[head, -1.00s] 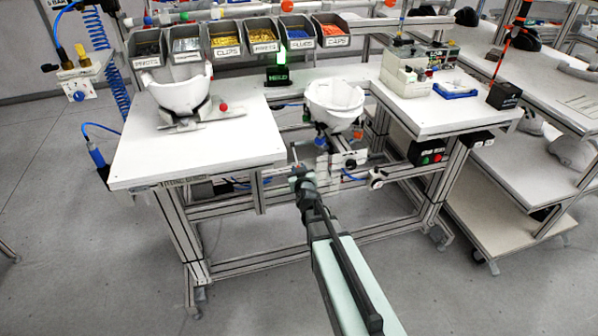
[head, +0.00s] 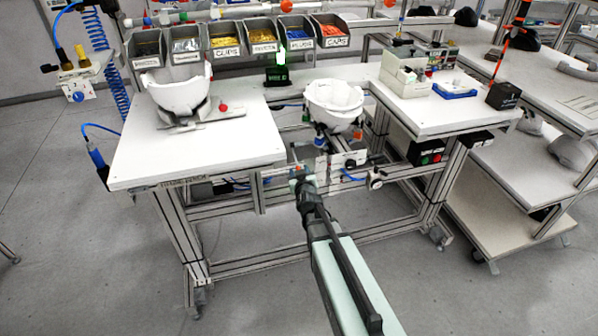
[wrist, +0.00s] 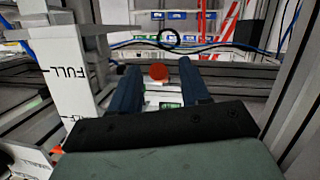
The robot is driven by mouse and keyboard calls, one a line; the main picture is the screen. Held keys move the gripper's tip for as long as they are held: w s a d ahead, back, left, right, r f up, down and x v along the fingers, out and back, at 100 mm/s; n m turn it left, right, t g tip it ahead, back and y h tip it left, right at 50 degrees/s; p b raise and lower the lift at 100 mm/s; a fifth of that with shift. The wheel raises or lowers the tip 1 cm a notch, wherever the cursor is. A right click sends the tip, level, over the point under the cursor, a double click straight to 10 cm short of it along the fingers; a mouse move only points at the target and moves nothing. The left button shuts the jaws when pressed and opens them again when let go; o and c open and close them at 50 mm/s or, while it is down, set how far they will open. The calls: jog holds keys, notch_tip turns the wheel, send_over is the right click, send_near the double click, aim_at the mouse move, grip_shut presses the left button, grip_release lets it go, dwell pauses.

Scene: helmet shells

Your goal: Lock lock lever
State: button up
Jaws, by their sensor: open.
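In the wrist view, a red round knob (wrist: 158,72) shows ahead of my gripper (wrist: 160,66), in line with the gap between its two dark fingers. The fingers are apart with nothing seen held between them. Whether the knob belongs to the lock lever, and how far off it is, I cannot tell. In the head view, my gripper (head: 300,172) is at the front of the fixture, below and left of a white helmet shell (head: 334,102). Blue and orange-red parts show under this shell. The lever itself cannot be made out clearly there.
A white panel marked FULL (wrist: 68,72) stands close left of the fingers. A metal post (wrist: 292,85) rises at right. A black ring (wrist: 168,38) is beyond the knob. Another shell (head: 180,95) sits on the left white table (head: 200,150). Part bins line the back.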

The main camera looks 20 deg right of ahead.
jog(key=v, duration=0.6)
jog(key=shift+c, duration=0.4)
